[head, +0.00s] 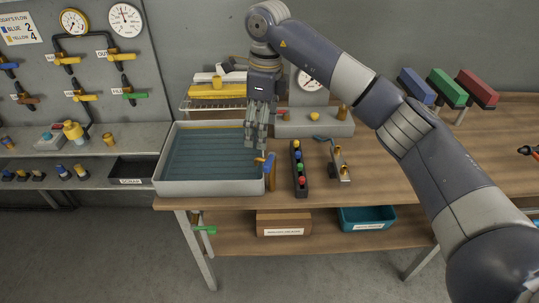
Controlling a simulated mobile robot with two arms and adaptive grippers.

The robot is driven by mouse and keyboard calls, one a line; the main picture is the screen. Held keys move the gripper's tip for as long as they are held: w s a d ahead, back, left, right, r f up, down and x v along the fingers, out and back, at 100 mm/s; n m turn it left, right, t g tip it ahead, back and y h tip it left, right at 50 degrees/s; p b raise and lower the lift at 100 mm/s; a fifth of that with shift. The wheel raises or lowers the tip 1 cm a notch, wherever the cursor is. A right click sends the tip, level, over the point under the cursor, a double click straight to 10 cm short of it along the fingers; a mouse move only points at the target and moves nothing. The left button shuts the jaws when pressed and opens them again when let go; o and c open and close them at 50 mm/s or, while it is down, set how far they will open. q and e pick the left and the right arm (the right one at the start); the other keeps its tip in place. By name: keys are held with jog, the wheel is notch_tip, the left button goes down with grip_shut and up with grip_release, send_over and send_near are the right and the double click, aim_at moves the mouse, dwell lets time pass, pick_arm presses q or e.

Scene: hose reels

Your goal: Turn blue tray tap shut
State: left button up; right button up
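A grey tray (210,187) with a blue, ribbed inside sits at the left end of the wooden bench. A brass tap (271,180) with a blue handle (265,161) stands at the tray's front right corner. The handle looks roughly upright. My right gripper (255,146) comes down from above, fingers pointing down, over the tray's right side. Its fingertips are just above and behind the blue handle, and I see no clear grasp on it. The finger gap is too small to judge. My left gripper is not in view.
A black strip with coloured buttons (299,170) and a metal bracket with brass ends (340,162) stand right of the tap. A grey box with a gauge (318,123) is behind. A green-handled tap (204,229) hangs below the bench.

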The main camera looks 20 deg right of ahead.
aim_at(270, 161)
jog(key=shift+h, duration=0.4)
jog(key=f+p, duration=0.1)
jog(key=f, duration=0.2)
jog(key=d+f+p, duration=0.1)
jog(key=f, duration=0.1)
jog(key=d+f+p, duration=0.1)
jog(key=f, duration=0.2)
jog(key=shift+f, duration=0.9)
jog(key=shift+s+a, duration=0.1)
jog(key=c, duration=1.1)
